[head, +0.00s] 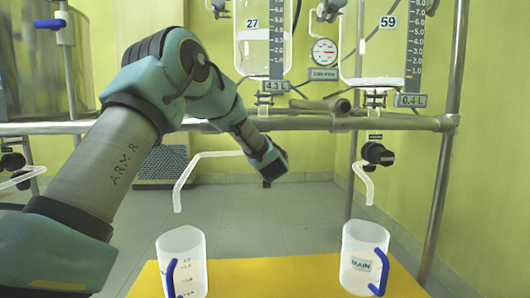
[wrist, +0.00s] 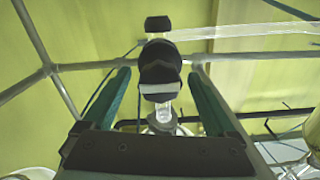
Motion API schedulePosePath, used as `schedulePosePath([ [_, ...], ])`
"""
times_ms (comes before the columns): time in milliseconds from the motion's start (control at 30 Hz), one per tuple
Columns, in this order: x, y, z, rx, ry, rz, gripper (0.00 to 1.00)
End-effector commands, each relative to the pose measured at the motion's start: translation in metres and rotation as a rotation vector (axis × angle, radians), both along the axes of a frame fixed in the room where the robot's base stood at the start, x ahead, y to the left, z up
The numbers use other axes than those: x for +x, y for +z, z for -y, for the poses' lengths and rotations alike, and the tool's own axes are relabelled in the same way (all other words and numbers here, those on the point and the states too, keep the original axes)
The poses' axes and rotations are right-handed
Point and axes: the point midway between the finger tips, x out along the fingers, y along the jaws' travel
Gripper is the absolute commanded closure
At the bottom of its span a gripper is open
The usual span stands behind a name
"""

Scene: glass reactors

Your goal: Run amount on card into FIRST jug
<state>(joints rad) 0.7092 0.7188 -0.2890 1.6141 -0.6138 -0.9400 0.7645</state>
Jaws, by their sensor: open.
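My gripper (head: 272,168) is open. In the wrist view its two teal fingers (wrist: 160,73) stand on either side of a black tap knob (wrist: 160,62) with a pale bar; I cannot tell if they touch it. In the head view my gripper hides the tap under glass vessel 27 (head: 262,50), whose display (head: 275,86) reads 4.3 L. A bent spout (head: 180,185) ends above the left jug (head: 183,255), which has a blue handle and looks empty. The right jug (head: 362,250) is labelled MAIN and also looks empty. No FIRST label or readable card shows.
Vessel 59 (head: 372,50), display 0.4 L (head: 411,100), has a black tap knob (head: 377,153) and a spout (head: 364,182) above the MAIN jug. The jugs stand on a yellow surface (head: 275,275). A metal rail (head: 330,123) crosses above the taps. A gauge (head: 324,52) hangs between the vessels.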

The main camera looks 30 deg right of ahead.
Motion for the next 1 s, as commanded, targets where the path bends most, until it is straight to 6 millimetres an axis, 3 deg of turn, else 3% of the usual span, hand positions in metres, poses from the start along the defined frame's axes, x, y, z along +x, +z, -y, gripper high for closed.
schedulePosePath([
  [267,0.0007,0.0005,0.0005,-0.001,0.000,0.000,0.10],
  [1000,0.0004,0.0005,0.0005,-0.001,0.000,0.000,0.94],
])
